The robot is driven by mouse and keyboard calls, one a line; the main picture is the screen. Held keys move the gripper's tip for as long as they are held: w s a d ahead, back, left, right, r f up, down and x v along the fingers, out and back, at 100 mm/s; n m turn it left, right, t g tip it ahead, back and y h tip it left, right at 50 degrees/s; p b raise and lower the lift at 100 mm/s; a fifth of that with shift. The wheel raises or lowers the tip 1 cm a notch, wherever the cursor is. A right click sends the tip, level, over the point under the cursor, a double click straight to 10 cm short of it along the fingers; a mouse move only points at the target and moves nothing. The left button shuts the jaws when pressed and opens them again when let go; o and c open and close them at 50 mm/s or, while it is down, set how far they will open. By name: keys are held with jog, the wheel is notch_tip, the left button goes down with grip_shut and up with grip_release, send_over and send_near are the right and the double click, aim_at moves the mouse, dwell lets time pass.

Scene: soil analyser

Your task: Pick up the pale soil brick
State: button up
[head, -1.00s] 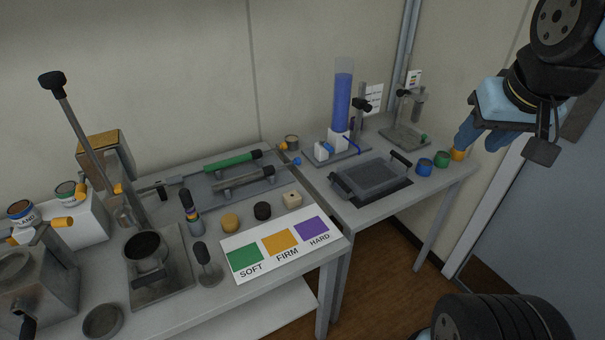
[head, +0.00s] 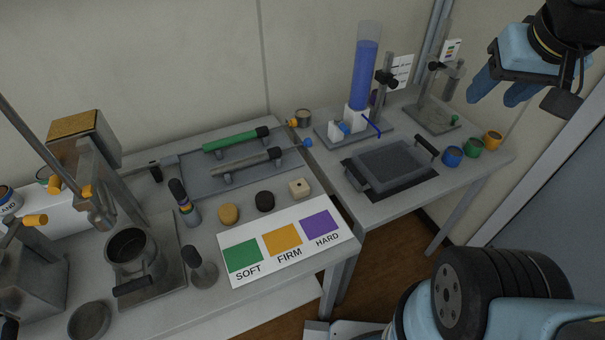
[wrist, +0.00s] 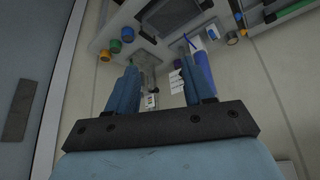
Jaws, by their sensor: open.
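The pale soil brick (head: 299,188) is a small cream block with a dark spot on its face. In the head view it sits on the left bench, at the right end of a row with a black puck (head: 264,201) and a tan puck (head: 229,214). My gripper (head: 502,98) is open and empty, high at the upper right of the head view, above the right bench and far from the brick. In the wrist view its two blue fingers (wrist: 160,92) stand apart with nothing between them. I cannot make out the pale brick in the wrist view.
A card with green, orange and purple squares (head: 234,277) lies in front of the row. A tray with green and grey cylinders (head: 200,187) lies behind it. A tall blue column (head: 365,75), a sieve tray (head: 391,165) and coloured pots (head: 452,156) stand on the right bench.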

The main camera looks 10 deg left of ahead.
jog(key=shift+o, duration=0.7)
jog(key=shift+w+a, duration=0.2)
jog(key=shift+w, duration=0.05)
jog(key=o, duration=0.4)
jog(key=shift+n+g+y, duration=0.3)
jog(key=shift+n+g, duration=0.5)
jog(key=shift+n, duration=0.1)
jog(key=w+a+f, duration=0.1)
jog(key=w+a, duration=0.1)
jog(key=w+a+f, duration=0.1)
jog(key=w+a, duration=0.1)
jog(key=w+a+f, duration=0.1)
jog(key=w+a, duration=0.1)
jog(key=shift+w+f, duration=0.2)
jog(key=shift+w, duration=0.05)
jog(key=shift+c, duration=0.2)
jog(key=n+g, duration=0.4)
jog(key=n, duration=0.1)
send_over(298, 183)
notch_tip(298, 183, down, 21)
notch_tip(298, 183, down, 8)
jog(key=shift+s+a+f, duration=0.1)
jog(key=shift+s+f, duration=0.05)
jog(key=shift+f, duration=2.8)
